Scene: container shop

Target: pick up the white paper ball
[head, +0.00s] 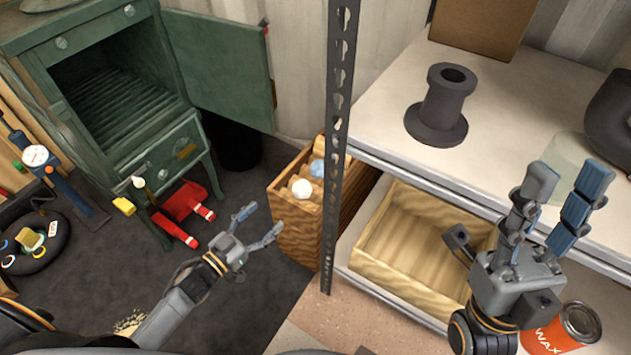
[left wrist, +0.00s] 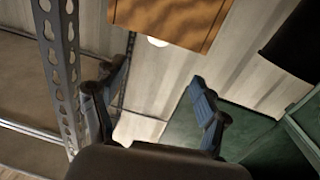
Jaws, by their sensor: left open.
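The white paper ball (head: 301,188) sits at the top of a slatted wooden crate (head: 297,228), beside a pale blue ball (head: 317,168). In the left wrist view a white rounded thing (left wrist: 157,42), likely the same ball, shows partly behind the edge of a wooden box (left wrist: 170,18). My left gripper (head: 265,222) is open and empty, left of the crate and apart from the ball. Its spread fingers also show in the left wrist view (left wrist: 163,68). My right gripper (head: 566,188) is open and empty in front of the shelf at right.
A perforated metal post (head: 337,130) stands just right of the ball. The shelf (head: 505,135) holds a dark spool (head: 440,105); a wooden tray (head: 385,290) and an orange wax can (head: 560,335) are below. A green cabinet (head: 110,90) has its door open.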

